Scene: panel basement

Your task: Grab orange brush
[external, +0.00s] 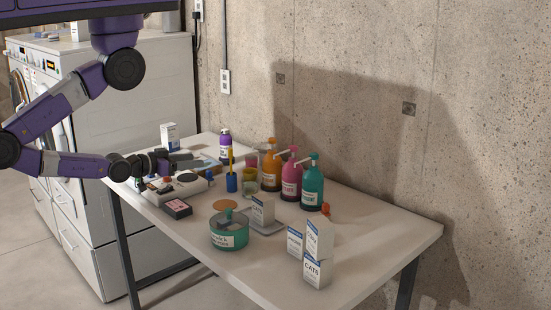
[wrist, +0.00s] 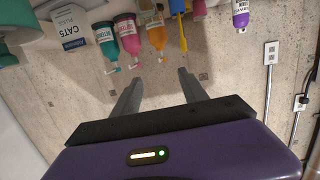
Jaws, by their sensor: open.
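The orange brush (external: 230,158) stands upright in a small blue cup (external: 232,183) on the table. Only its handle shows above the cup. In the wrist view, which is upside down, the brush (wrist: 183,36) hangs from the blue cup (wrist: 177,6) at the top edge. My gripper (external: 196,158) is over the left part of the table, to the left of the brush and apart from it. In the wrist view my gripper (wrist: 157,82) has its two fingers spread, with nothing between them.
Orange (external: 271,170), pink (external: 291,178) and teal (external: 312,186) pump bottles stand right of the cup. A purple bottle (external: 225,147) is behind it. A teal tub (external: 229,232) and white boxes (external: 318,255) are nearer the front. A concrete wall (external: 350,110) backs the table.

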